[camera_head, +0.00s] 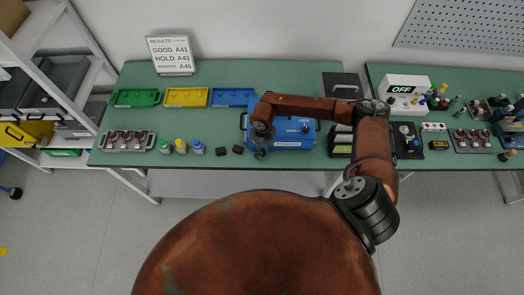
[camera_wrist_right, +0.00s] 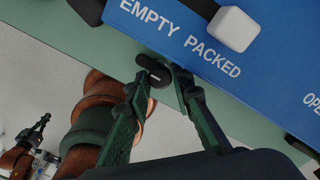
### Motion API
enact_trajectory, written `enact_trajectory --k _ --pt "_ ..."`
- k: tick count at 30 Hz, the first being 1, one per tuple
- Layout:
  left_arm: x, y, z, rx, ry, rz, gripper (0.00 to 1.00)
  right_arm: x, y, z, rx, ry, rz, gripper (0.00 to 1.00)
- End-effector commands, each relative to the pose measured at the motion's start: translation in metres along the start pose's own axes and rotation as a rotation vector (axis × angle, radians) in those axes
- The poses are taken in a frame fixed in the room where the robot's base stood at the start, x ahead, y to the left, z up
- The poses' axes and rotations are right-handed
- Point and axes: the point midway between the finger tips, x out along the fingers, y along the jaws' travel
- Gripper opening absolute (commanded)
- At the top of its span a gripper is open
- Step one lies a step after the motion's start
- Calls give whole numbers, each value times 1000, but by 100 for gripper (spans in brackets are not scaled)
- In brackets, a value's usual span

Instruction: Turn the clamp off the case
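The blue case (camera_head: 283,137) stands on the green bench, partly hidden by my right arm. In the right wrist view its blue face (camera_wrist_right: 185,45) bears the words EMPTY PACKED and a white block (camera_wrist_right: 236,28). I cannot make out which part is the clamp. My right gripper (camera_head: 260,155) hangs at the case's front left corner. In the right wrist view its fingertips (camera_wrist_right: 160,80) are apart, by a small black piece (camera_wrist_right: 153,70); I see no firm grip on it. At that view's lower left, small dark fingers (camera_wrist_right: 40,125) look like my left gripper, unclear.
Green (camera_head: 136,98), yellow (camera_head: 186,97) and blue (camera_head: 233,97) trays line the bench's back. A parts rack (camera_head: 128,141), coloured-capped bottles (camera_head: 180,147) and black blocks (camera_head: 221,151) lie left of the case. A white box reading OFF (camera_head: 405,92) stands at right.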

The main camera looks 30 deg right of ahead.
Motion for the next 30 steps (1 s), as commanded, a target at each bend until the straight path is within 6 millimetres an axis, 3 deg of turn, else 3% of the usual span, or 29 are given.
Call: enact_trajectory --k 8,17,22,30 --pt "0 0 0 0 0 0 0 -1 -1 1 1 -3 -1 39" --pt "0 -1 1 -1 -1 -1 0 -3 -1 1 1 -2 -1 39" --pt "0 -1 1 -1 0 -1 0 -23 -1 2 1 -5 -1 39" --pt "0 0 0 0 0 0 0 -79 -1 2 1 -5 -2 39"
